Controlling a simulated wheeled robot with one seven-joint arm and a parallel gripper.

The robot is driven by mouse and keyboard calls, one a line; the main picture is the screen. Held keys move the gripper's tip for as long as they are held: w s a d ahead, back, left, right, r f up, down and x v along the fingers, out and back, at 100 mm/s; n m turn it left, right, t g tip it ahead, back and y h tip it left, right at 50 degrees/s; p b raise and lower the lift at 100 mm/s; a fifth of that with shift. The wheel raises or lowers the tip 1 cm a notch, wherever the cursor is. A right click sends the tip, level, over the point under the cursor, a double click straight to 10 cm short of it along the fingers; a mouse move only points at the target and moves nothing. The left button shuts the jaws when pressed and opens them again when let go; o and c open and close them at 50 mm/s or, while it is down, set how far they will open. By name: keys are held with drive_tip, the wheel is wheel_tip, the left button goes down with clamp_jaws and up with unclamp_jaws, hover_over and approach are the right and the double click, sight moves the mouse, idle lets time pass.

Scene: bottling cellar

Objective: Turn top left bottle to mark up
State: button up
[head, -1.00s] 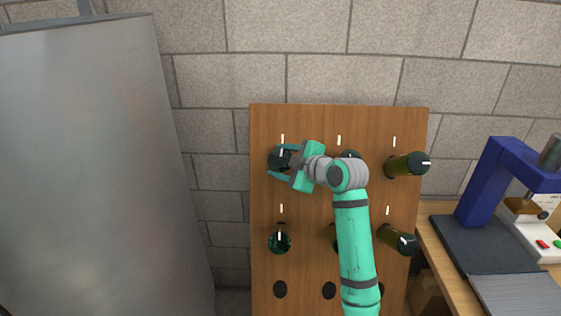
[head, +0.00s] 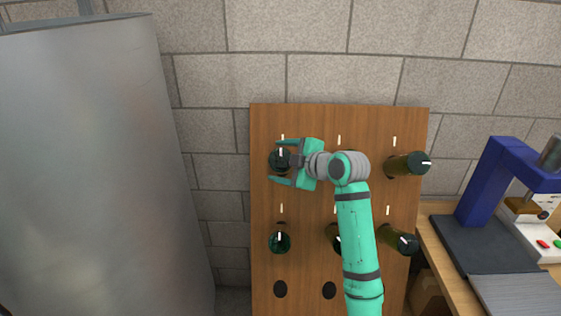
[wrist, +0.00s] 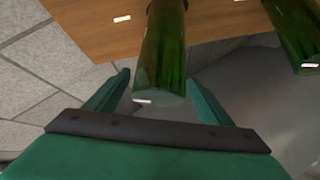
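The top left bottle (head: 278,164) is dark green and sticks base-first out of the wooden board (head: 264,206). The white mark on its base stands upright at the upper part, in line below the white line on the board. My gripper (head: 275,160) is open, one finger above the bottle and one below, with gaps on both sides. In the wrist view, the bottle (wrist: 163,52) runs between the spread fingers (wrist: 159,78). Its base mark lies on the side of the board's white line (wrist: 122,19).
Below is another bottle (head: 279,242); two more bottles (head: 402,165) (head: 398,240) are at the right. The middle ones are partly hidden by my arm. A large metal surface (head: 90,160) stands left. A bench with a blue press (head: 490,180) stands right.

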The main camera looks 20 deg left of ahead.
drive_tip(key=shift+d, duration=0.1)
drive_tip(key=v, duration=1)
drive_tip(key=shift+s+d+r, duration=0.2)
drive_tip(key=shift+s+d, duration=0.05)
